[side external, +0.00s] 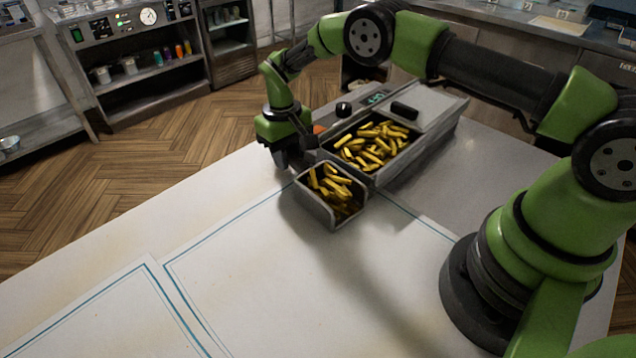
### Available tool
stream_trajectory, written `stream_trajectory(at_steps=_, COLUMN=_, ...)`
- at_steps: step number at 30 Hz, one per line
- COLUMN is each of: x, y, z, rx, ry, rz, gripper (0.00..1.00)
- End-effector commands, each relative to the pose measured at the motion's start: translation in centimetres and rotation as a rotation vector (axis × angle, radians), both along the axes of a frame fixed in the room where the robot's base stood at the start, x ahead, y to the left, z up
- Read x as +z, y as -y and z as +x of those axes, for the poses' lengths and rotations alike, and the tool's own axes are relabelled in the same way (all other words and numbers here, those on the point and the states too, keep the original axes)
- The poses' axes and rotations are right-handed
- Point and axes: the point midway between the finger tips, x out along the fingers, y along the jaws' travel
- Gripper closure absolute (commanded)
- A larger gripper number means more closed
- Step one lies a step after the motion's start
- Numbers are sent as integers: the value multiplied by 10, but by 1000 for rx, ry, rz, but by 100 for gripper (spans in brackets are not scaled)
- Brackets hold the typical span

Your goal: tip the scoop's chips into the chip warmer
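The scoop (316,206) is a grey open metal box holding several yellow chips (336,188). It looks roughly level, close in front of the chip warmer. The chip warmer (383,178) is a long grey metal unit with an open well full of chips (372,145). My gripper (290,163) points down at the scoop's far left side, beside the warmer's left end. Its fingers are dark and partly hidden, and I cannot see whether they are closed on a handle. I cannot tell whether the scoop touches the table or hangs just above it.
A grey lid with a black handle (404,109) covers the warmer's far part. A small control panel with a black knob (343,108) is behind the well. The white table (240,275) is clear in front, with blue-lined mats. Shelves (150,75) stand behind.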

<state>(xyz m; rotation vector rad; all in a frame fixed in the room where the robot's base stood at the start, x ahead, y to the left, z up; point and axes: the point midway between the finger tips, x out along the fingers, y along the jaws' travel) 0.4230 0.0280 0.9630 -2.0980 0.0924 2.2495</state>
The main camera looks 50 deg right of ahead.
Motion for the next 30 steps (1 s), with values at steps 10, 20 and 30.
stream_trajectory(at_steps=10, x=0, y=0, z=0, rx=0, ry=0, rz=0, gripper=100)
stream_trajectory(at_steps=20, x=21, y=0, z=1, rx=0, ry=3, rz=1, gripper=100)
stream_trajectory(at_steps=30, x=49, y=0, z=0, rx=0, ry=1, rz=0, gripper=100)
